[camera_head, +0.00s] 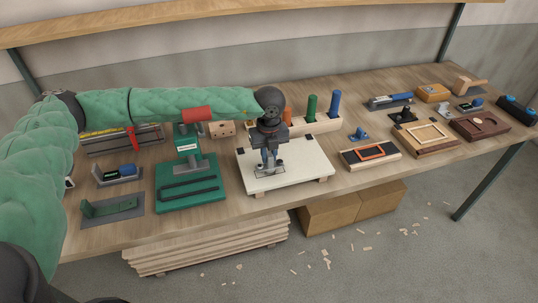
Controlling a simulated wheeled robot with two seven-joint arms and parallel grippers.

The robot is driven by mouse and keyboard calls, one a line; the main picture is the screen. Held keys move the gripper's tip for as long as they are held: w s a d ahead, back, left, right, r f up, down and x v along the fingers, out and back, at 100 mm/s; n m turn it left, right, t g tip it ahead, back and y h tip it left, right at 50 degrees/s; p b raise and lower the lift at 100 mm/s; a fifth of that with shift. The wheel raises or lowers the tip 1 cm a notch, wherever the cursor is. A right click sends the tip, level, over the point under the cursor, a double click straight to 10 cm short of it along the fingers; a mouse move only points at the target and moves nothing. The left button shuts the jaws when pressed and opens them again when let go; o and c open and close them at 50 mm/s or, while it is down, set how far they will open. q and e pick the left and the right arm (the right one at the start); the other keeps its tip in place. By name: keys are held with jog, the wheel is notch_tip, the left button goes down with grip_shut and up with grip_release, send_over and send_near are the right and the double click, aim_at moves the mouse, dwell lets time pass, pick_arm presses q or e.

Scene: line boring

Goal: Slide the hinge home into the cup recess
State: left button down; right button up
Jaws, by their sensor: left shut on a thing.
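My left gripper (269,160), on the green-sleeved arm from the left, points down over the white panel (307,165). It is shut on a small grey metal piece, which looks like the hinge (270,169), low at the panel's front left part. The fingers cover much of the hinge, and I cannot tell whether it touches the panel or sits in the recess. The cup recess is not clear from here; the gripper and hinge hide that spot. The panel rests on wooden blocks at the bench's front edge. My right gripper is out of view.
A green machine (190,182) with a red top stands just left of the panel. A wooden block with coloured handles (312,123) stands behind it. Several tools and wooden trays fill the bench's right end.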

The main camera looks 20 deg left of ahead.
pick_arm(q)
jog(key=shift+f+b, duration=1.15)
jog(key=shift+f, duration=0.2)
jog(key=c, duration=1.3)
grip_release()
jog(key=shift+o, duration=0.2)
jog(key=shift+r, duration=0.1)
jog(key=shift+r+p, duration=0.75)
jog(key=shift+r, duration=3.2)
